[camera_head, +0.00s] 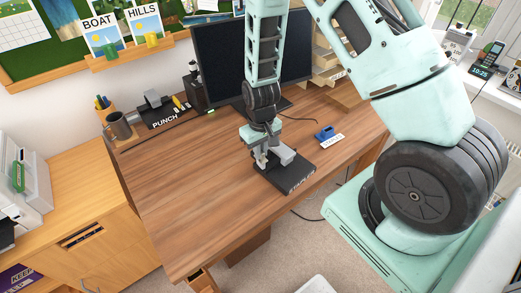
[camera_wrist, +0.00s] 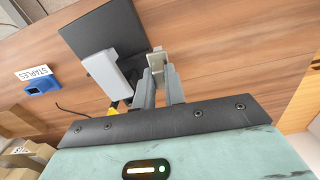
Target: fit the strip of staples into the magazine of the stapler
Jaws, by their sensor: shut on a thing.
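The stapler (camera_head: 284,154) is a grey body on a black base board (camera_head: 287,180) near the desk's front edge. The wrist view also shows the grey stapler (camera_wrist: 103,72) on its board (camera_wrist: 105,38). My gripper (camera_head: 263,162) is low, just left of the stapler. In the wrist view its two fingers (camera_wrist: 161,78) are close together, shut on a pale metallic piece, which looks like the strip of staples (camera_wrist: 157,59). The strip is beside the stapler body; whether it touches the stapler or the magazine cannot be told. The strip is largely hidden in the head view.
A blue holder (camera_head: 325,133) with a STAPLES label stands to the right; the wrist view shows it too (camera_wrist: 42,85). A PUNCH board (camera_head: 164,113), a dark cup (camera_head: 119,125) and a monitor (camera_head: 215,60) are at the back. The left desk top (camera_head: 190,190) is clear.

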